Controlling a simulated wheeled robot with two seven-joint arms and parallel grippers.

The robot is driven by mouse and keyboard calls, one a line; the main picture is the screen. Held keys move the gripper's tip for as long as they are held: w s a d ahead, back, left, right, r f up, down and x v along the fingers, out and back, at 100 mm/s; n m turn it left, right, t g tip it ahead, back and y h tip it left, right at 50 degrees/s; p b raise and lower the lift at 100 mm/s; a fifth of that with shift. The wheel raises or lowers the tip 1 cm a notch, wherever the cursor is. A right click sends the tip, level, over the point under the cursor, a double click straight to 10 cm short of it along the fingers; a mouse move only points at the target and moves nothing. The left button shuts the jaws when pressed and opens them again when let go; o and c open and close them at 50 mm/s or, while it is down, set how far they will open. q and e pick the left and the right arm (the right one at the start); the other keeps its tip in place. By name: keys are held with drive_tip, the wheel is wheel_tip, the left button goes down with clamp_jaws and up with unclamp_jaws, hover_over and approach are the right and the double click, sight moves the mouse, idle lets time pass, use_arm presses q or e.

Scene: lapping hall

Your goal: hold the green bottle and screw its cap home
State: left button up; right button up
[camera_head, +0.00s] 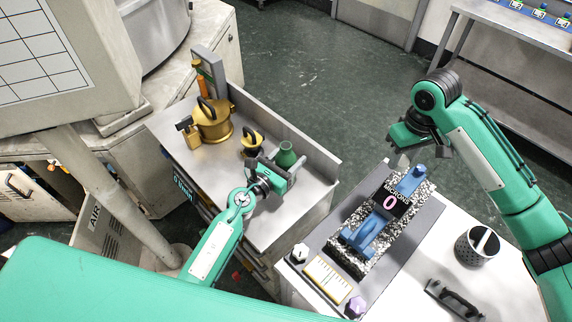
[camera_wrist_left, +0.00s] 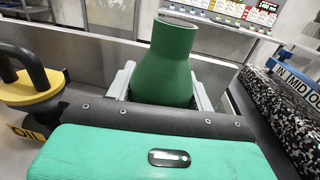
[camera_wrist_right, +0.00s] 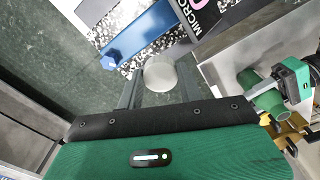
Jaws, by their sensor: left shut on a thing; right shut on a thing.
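The green bottle (camera_head: 286,154) stands upright on the steel bench top, its mouth open and bare in the left wrist view (camera_wrist_left: 170,65). My left gripper (camera_head: 280,172) is shut around the bottle's body; its jaws show on both sides of it in the left wrist view. My right gripper (camera_head: 402,160) is raised, right of the bottle and near the granite block. It is shut on a pale round cap (camera_wrist_right: 160,74), seen between its fingers in the right wrist view. The cap is well apart from the bottle, which also shows there (camera_wrist_right: 262,95).
Brass oil cans (camera_head: 212,120) stand left of the bottle. The steel bench (camera_head: 245,215) has a raised back edge. A speckled granite block (camera_head: 352,262) with blue fixtures lies on the right-hand table, beside a dark cup (camera_head: 478,247). Open floor lies behind.

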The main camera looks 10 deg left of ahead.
sight(281, 156)
use_arm(q)
drive_tip(key=shift+r, duration=0.2)
use_arm(e)
drive_tip(key=shift+r, duration=0.1)
